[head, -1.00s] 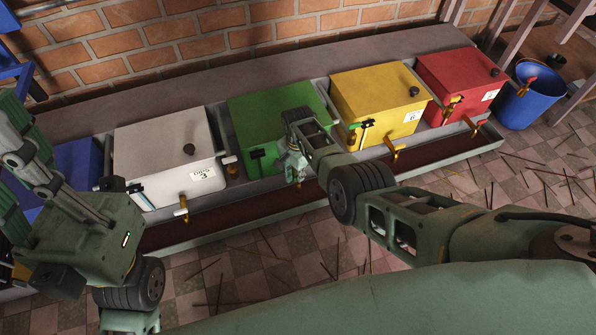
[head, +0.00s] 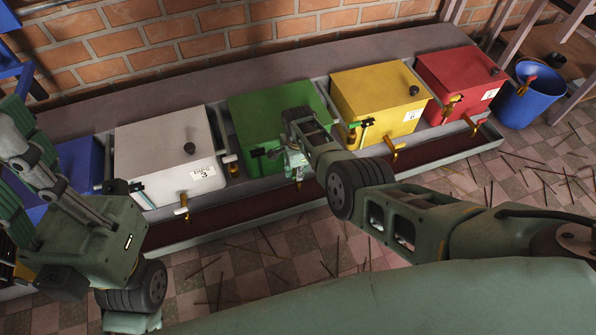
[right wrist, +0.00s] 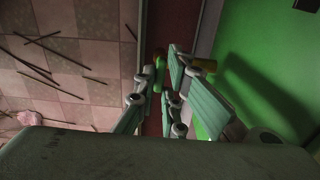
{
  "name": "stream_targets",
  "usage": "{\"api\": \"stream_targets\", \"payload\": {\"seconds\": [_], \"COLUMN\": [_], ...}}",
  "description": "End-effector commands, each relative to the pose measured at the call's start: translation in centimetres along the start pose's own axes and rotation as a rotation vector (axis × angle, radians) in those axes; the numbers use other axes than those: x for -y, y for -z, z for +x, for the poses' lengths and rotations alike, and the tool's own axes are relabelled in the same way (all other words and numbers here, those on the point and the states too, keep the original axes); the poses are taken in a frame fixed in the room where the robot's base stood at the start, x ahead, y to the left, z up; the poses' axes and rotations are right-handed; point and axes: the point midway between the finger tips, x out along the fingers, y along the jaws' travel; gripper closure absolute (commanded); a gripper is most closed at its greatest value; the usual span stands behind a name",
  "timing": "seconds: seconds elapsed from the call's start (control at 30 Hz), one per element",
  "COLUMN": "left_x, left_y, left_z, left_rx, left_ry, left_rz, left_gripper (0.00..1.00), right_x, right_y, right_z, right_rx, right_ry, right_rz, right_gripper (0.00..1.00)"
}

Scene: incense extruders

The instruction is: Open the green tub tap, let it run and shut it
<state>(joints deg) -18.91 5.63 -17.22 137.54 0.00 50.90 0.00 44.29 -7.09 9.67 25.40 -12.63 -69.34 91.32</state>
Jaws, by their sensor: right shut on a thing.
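The green tub (head: 262,104) stands in the row between the white and yellow tubs; it also shows at the right of the right wrist view (right wrist: 265,60). My right gripper (head: 296,162) is at the tub's front, low by its tap. It is shut on the tap's green lever (right wrist: 158,76), which shows between the fingers (right wrist: 160,92). A brass piece of the tap (head: 298,182) shows just below the fingers in the head view.
The white tub (head: 165,140), yellow tub (head: 378,95) and red tub (head: 455,75) have taps along the same front. A long trough (head: 240,210) runs below them. A blue bucket (head: 528,100) stands at right. Thin sticks lie on the tiled floor.

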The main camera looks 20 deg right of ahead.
Motion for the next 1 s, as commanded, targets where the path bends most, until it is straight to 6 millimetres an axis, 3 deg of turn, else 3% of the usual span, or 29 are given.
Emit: {"api": "stream_targets", "payload": {"seconds": [0.23, 0.27, 0.47, 0.8, 1.0], "left_x": [0.0, 0.0, 0.0, 0.1, 0.0], "left_y": [0.0, 0.0, 0.0, 0.2, 0.1], "left_z": [0.1, 0.1, 0.1, 0.2, 0.2], "left_rx": [-0.001, -0.001, -0.001, -0.008, -0.005], "left_ry": [-0.001, -0.001, -0.001, -0.001, -0.001], "left_rz": [0.001, 0.001, 0.001, 0.002, 0.001], "left_gripper": [1.0, 1.0, 1.0, 1.0, 1.0], "right_x": [0.0, 0.0, 0.0, 0.0, 0.1], "right_y": [0.1, 0.1, 0.1, 0.0, 0.0], "right_z": [0.0, 0.0, 0.0, -0.1, -1.2], "right_rx": [-0.002, -0.002, -0.001, 0.0, 0.0], "right_ry": [-0.001, -0.001, 0.0, 0.001, 0.003], "right_rz": [0.003, 0.003, 0.002, 0.001, 0.001], "right_gripper": [1.0, 0.88, 0.72, 0.72, 0.72]}}
